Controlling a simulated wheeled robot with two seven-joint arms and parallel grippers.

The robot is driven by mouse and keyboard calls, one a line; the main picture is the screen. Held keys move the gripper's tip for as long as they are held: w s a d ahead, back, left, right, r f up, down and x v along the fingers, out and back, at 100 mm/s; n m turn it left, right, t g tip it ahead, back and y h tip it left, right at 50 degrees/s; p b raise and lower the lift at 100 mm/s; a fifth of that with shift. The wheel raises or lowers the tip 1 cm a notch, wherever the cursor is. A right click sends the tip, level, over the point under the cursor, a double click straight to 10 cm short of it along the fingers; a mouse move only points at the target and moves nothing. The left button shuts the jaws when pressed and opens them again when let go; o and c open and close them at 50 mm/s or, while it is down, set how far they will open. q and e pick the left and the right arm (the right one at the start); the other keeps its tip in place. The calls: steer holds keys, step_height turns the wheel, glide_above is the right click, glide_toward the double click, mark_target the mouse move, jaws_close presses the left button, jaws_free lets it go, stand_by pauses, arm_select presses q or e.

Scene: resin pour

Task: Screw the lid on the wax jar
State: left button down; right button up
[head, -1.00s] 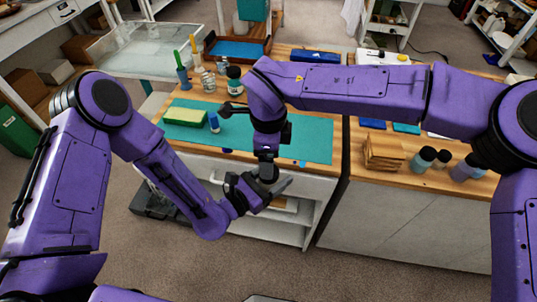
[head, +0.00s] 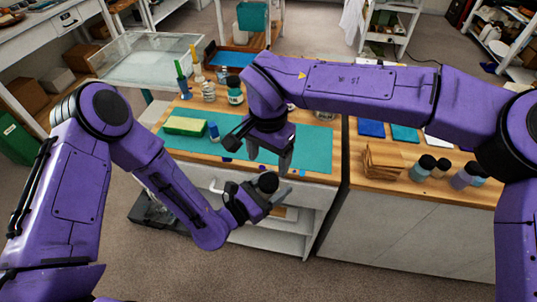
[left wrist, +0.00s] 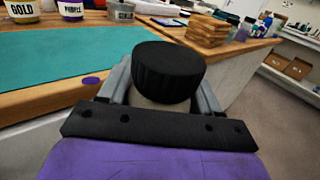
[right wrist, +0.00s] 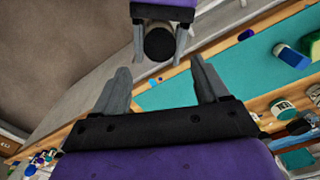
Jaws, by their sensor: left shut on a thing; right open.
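My left gripper (head: 262,200) is shut on the wax jar, in front of the bench's front edge. In the left wrist view, the jar's pale body (left wrist: 160,103) shows a little between the fingers (left wrist: 165,95), mostly hidden. A black ribbed lid (left wrist: 168,70) sits on top of the jar and looks level; I cannot tell how tight it is. The lid also shows in the head view (head: 267,182) and the right wrist view (right wrist: 160,44). My right gripper (right wrist: 163,80) is open and empty, above and apart from the lid; in the head view (head: 284,165) its fingers point down.
A wooden stack (head: 383,160) and several dark-lidded jars (head: 422,168) stand on the right bench. The bench edge lies close behind my grippers.

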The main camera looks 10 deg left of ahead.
mark_target(269, 180)
step_height(269, 180, down, 8)
steer(key=shift+r, duration=0.1)
stand_by(0.4)
steer(key=c, duration=1.1)
steer(key=m, duration=1)
steer(key=o, duration=1.2)
steer(key=shift+r, duration=0.1)
